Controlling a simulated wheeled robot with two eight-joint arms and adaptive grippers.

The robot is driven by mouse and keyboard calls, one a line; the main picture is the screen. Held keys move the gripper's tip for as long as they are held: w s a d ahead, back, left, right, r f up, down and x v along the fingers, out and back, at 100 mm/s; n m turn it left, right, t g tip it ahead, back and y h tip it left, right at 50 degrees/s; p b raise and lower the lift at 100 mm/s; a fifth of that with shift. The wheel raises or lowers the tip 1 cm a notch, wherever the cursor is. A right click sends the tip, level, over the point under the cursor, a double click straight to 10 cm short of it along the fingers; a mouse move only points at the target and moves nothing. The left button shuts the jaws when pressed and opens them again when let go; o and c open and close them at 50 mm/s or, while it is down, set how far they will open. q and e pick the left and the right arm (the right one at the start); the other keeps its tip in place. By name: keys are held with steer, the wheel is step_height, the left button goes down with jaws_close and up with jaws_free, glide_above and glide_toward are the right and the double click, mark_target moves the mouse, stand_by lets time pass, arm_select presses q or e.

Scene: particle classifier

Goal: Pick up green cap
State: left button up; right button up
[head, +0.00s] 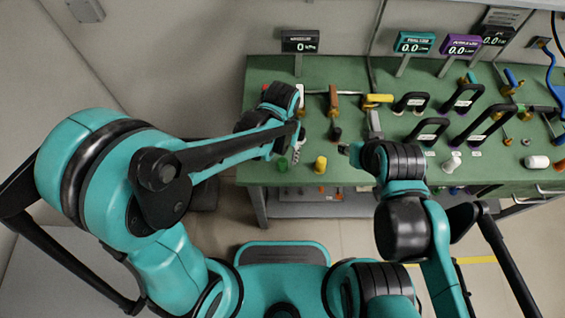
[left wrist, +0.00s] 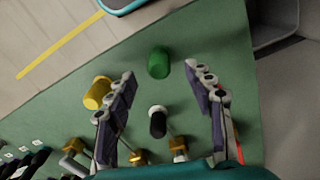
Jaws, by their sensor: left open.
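The green cap (head: 282,163) stands near the front left edge of the green table in the head view. It also shows in the left wrist view (left wrist: 158,62), just beyond the fingertips. My left gripper (head: 294,152) hovers over the table close beside the cap. In the left wrist view my left gripper (left wrist: 160,77) is open, with the cap ahead of the gap between its fingers and nothing held. My right gripper (head: 352,152) is near the table's front edge, mostly hidden by its own arm, so its jaws cannot be made out.
A yellow cap (head: 320,165) stands right of the green one. A black-topped piece (left wrist: 157,122) sits between the left fingers' bases in the wrist view. Several tools and black handles fill the green table (head: 266,75) farther back and right.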

mark_target(283, 160)
arm_select(q)
step_height(283, 160, down, 5)
steer(key=b, duration=0.2)
steer(key=shift+d+f+b, duration=0.1)
steer(key=shift+f+b, duration=0.05)
steer(key=shift+b, duration=0.15)
steer(key=c, duration=1.1)
